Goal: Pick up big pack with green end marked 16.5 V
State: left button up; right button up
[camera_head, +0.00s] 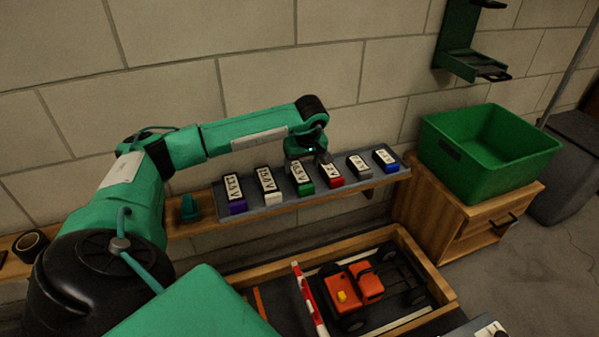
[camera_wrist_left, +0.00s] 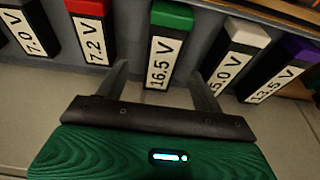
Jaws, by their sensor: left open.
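The big pack with the green end (camera_head: 306,188) lies third from the left in the row on the grey wall shelf. In the left wrist view the pack (camera_wrist_left: 168,45) shows its green end and a white label reading 16.5 V. My left gripper (camera_head: 316,157) is above the row, close to this pack. In the left wrist view the open fingers of the gripper (camera_wrist_left: 158,72) point toward the pack, one on each side of its label end. The gap is empty and I see no contact. My right gripper is not in view.
A white-ended pack (camera_head: 272,198) and a red-ended pack (camera_head: 335,182) flank it closely. Purple, grey and blue packs share the shelf (camera_head: 215,190). Below is a wooden-framed track with an orange car (camera_head: 357,284). A green bin (camera_head: 440,155) stands on a cabinet at right.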

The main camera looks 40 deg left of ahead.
aim_at(300, 173)
pick_arm(q)
jog(key=shift+b+x, duration=1.7)
jog(key=shift+x, duration=0.9)
jog(key=shift+s+a, duration=0.1)
jog(key=shift+s, duration=0.05)
jog(key=shift+r, duration=0.1)
jog(key=c, duration=1.4)
